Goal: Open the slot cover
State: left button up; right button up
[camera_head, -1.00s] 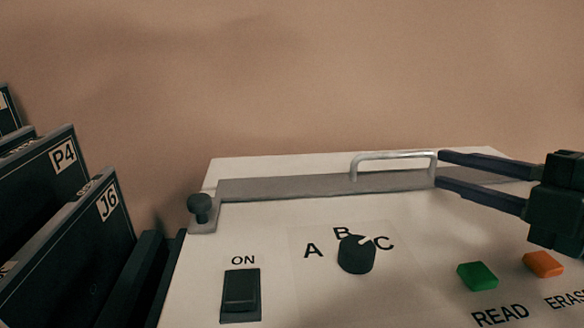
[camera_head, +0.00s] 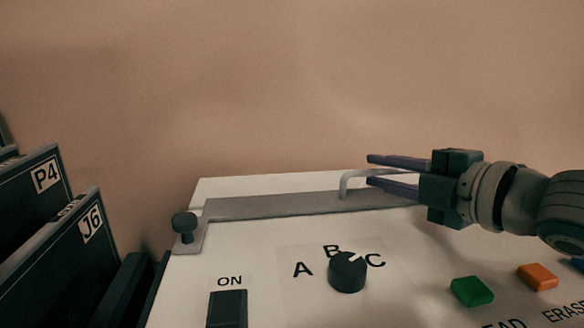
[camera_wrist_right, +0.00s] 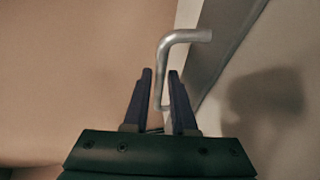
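The slot cover (camera_head: 270,207) is a long flat grey strip along the back of the white machine top. It carries a bent metal handle (camera_head: 345,184), which also shows in the wrist view (camera_wrist_right: 184,37). My right gripper (camera_head: 369,170) is open at the handle, its two fingers on either side of the bar. In the wrist view the bar runs between the fingertips (camera_wrist_right: 160,75), with small gaps visible. The cover's right end is hidden behind my right gripper. My left gripper is not in view.
A dark round knob (camera_head: 184,224) stands at the strip's left end. The panel has an ON switch (camera_head: 228,309), a black A-B-C dial (camera_head: 347,273), a green button (camera_head: 472,291) and an orange button (camera_head: 537,277). Dark labelled plates, P4 (camera_head: 28,197) and J6 (camera_head: 75,250), stand at left.

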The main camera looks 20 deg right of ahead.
jog(key=shift+c, duration=0.3)
grip_shut()
dwell(1.1)
